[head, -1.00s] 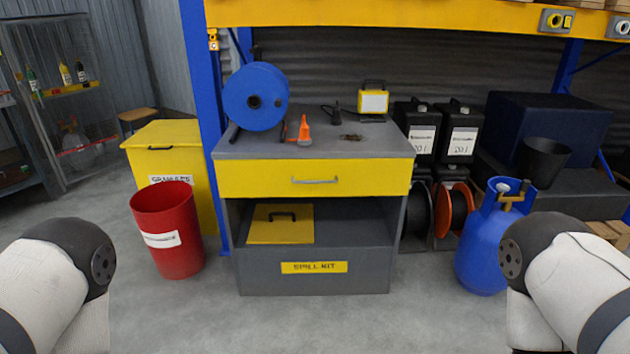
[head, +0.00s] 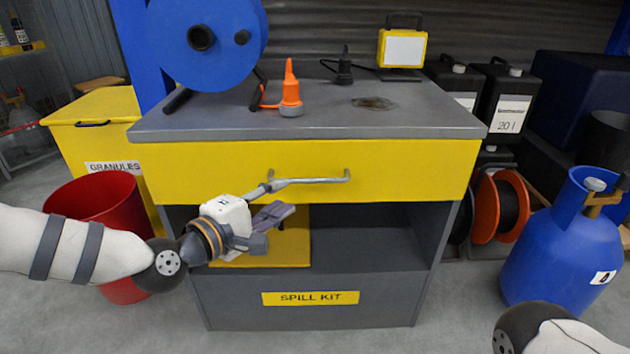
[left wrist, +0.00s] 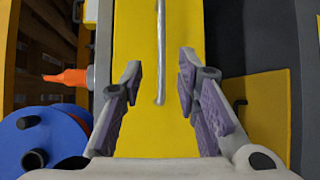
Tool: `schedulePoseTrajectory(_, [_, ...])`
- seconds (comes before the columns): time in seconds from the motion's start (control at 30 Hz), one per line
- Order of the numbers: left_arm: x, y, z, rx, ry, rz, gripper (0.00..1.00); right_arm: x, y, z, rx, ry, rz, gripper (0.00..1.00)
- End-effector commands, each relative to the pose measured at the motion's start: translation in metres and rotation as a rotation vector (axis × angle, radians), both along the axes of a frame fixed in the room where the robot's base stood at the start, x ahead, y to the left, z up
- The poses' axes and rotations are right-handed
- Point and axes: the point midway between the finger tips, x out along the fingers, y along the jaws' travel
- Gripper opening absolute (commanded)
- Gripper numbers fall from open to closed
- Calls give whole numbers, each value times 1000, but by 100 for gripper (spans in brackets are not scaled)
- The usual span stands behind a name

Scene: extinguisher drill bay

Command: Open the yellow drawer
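The yellow drawer (head: 400,165) is shut at the top of the grey cabinet. Its grey bar handle (head: 318,181) runs across the middle of the front. My left gripper (head: 272,202) is open and empty, in front of the drawer at the left end of the handle. In the left wrist view, the handle (left wrist: 161,50) lies in the gap between the open fingers (left wrist: 160,75) against the yellow front (left wrist: 135,25). I cannot tell whether any finger touches it.
A blue reel (head: 215,50), an orange nozzle-like item (head: 291,92) and a yellow lamp (head: 402,48) stand on the cabinet top (head: 340,122). A red bin (head: 95,200) is left, partly behind my arm. A blue gas cylinder (head: 560,250) stands right. Floor shows in front.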

Motion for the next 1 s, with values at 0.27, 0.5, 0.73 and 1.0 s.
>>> schedulePoseTrajectory(0.27, [51, -40, -14, 3, 3, -4, 29, -4, 0, -10, 0, 15, 0, 40])
schedulePoseTrajectory(0.5, [85, -65, -21, 4, 5, -4, 29, -7, 0, -19, 0, 26, 0, 40])
schedulePoseTrajectory(0.73, [91, -69, -20, 3, 6, -4, 29, -7, 0, -20, 0, 26, 0, 40])
schedulePoseTrajectory(1.0, [90, -69, -20, 3, 6, -4, 0, -7, 0, -20, 0, 26, 0, 40])
